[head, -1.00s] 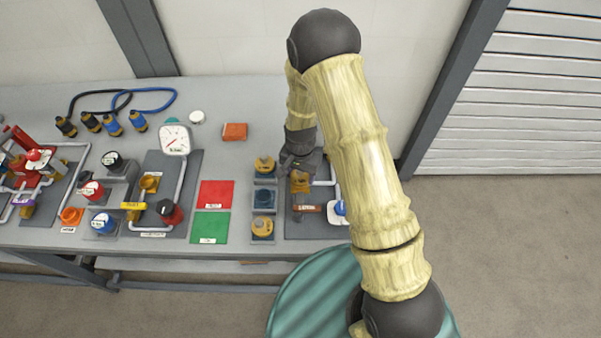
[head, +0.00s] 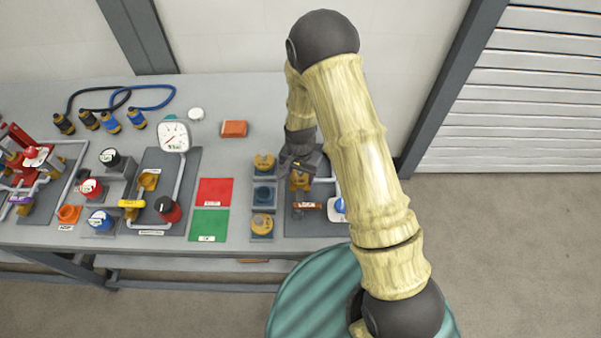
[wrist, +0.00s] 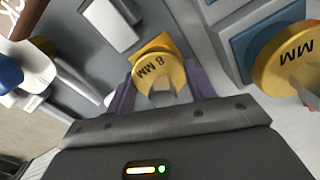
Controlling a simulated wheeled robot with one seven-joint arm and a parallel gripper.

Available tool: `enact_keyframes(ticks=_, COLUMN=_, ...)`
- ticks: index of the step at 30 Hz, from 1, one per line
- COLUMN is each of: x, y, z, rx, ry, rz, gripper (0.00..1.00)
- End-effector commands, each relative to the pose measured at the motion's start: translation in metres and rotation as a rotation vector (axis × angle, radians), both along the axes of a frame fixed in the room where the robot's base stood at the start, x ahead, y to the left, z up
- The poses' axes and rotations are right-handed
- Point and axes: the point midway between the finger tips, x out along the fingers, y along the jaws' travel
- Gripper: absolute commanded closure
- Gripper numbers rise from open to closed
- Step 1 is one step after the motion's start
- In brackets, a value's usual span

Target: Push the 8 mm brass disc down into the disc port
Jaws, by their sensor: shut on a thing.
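The 8 mm brass disc (wrist: 158,70) is a yellow disc marked "8 MM" in the wrist view. My gripper (wrist: 162,92) has its two purple fingers shut on it, one on each side. The disc port is a yellow-orange square block (wrist: 152,45) just behind and under the disc. The disc's lower side is hidden, so I cannot tell how deep it sits. In the head view my gripper (head: 300,169) is over the yellow port block (head: 300,184) on the right-hand plate, and it hides the disc.
Another yellow disc marked "MM" (wrist: 285,62) sits on a blue-grey holder at right in the wrist view. In the head view, the holder column (head: 264,192) stands left of my gripper. A brown-handled valve (head: 307,206) and blue-white knob (head: 338,206) are close by. Red (head: 215,191) and green mats lie left.

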Motion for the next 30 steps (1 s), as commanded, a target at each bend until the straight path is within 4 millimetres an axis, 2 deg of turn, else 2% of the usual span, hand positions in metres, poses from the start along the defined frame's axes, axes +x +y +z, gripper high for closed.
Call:
enact_keyframes(ticks=9, x=0.0, y=-0.001, z=-0.002, rx=0.0, ry=-0.001, rz=-0.002, gripper=0.74)
enact_keyframes(ticks=10, x=0.0, y=-0.001, z=-0.002, rx=0.0, ry=-0.001, rz=-0.002, gripper=0.4)
enact_keyframes(ticks=13, x=0.0, y=-0.001, z=-0.002, rx=0.0, ry=-0.001, rz=-0.002, gripper=0.21)
enact_keyframes(ticks=23, x=0.0, y=-0.001, z=-0.001, rx=0.0, ry=-0.001, rz=-0.002, gripper=0.21)
enact_keyframes(ticks=30, x=0.001, y=0.0, z=0.018, rx=0.001, ry=-0.004, rz=-0.001, gripper=0.21)
